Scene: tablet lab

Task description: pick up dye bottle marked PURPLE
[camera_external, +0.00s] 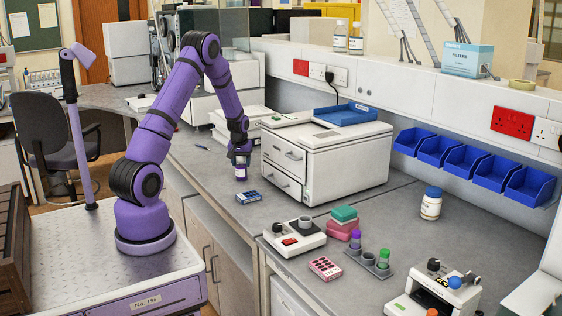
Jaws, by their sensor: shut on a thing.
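My gripper (240,158) points down over the grey bench in the external view, to the left of the white drawer unit. It is shut on a small bottle (241,174) with a pale body and a dark purple-toned band. The bottle is upright and at or just above the bench top; I cannot tell which. The jaws cover its upper part. Its label is too small to read, so the marking PURPLE does not show.
The white drawer unit (326,150) stands close on the right. A white device (295,237), a tube rack (368,262) and a blue-capped jar (431,204) stand farther right. A pen (201,147) lies behind left.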

